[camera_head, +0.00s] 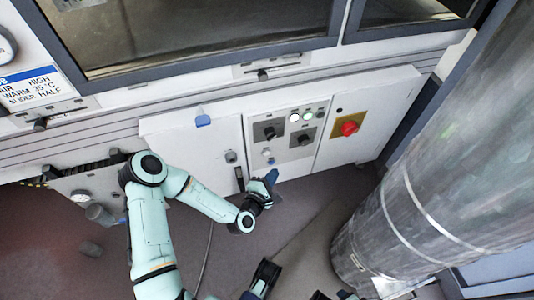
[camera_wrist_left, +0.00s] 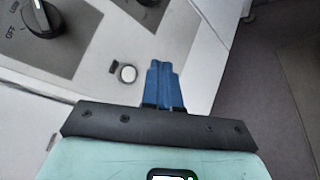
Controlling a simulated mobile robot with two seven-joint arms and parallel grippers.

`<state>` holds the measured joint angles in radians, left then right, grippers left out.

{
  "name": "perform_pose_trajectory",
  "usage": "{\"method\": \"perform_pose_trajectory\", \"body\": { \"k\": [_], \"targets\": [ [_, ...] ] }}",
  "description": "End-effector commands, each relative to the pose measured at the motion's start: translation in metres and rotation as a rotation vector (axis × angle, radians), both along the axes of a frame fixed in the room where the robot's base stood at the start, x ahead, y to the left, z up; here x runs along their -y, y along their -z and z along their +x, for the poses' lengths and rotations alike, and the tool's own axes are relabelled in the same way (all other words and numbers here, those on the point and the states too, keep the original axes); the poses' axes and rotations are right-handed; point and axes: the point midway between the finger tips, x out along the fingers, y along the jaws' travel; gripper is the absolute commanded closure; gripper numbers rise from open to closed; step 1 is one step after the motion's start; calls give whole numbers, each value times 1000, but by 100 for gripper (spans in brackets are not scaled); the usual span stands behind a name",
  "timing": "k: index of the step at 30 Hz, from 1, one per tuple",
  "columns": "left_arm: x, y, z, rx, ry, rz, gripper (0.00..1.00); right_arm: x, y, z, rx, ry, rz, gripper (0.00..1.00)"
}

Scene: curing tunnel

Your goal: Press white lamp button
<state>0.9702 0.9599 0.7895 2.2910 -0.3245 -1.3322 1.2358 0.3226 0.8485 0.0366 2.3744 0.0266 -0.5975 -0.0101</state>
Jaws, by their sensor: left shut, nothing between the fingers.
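A round white button (camera_wrist_left: 128,73) with a dark rim sits on the pale panel in the left wrist view, beside a small dark label. In the head view a small white button (camera_head: 266,152) shows below the knobs, just above my left gripper (camera_head: 271,177). The blue fingers of my left gripper (camera_wrist_left: 164,84) are shut and empty. In the wrist view they appear just right of the button; I cannot tell whether they touch the panel.
A large grey cylinder (camera_head: 440,150) stands at right.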

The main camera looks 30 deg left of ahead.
Motion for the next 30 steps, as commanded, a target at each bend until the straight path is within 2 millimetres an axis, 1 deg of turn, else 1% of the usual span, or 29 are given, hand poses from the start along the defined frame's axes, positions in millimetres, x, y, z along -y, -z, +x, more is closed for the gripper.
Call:
{"method": "perform_pose_trajectory", "body": {
  "k": [1,3,12,17,30],
  "targets": [
    [-8,1,5,2,-3,4,100,1,3,2,4,2,-3,36],
    [-15,1,12,1,-3,4,100,3,5,4,9,6,-7,36],
    [-36,0,31,0,0,1,100,4,6,4,10,7,-9,36],
    [-40,0,34,-1,1,1,100,4,6,4,8,7,-8,36],
    [-40,1,34,-2,1,1,100,4,6,4,8,7,-8,36]
  ]
}}
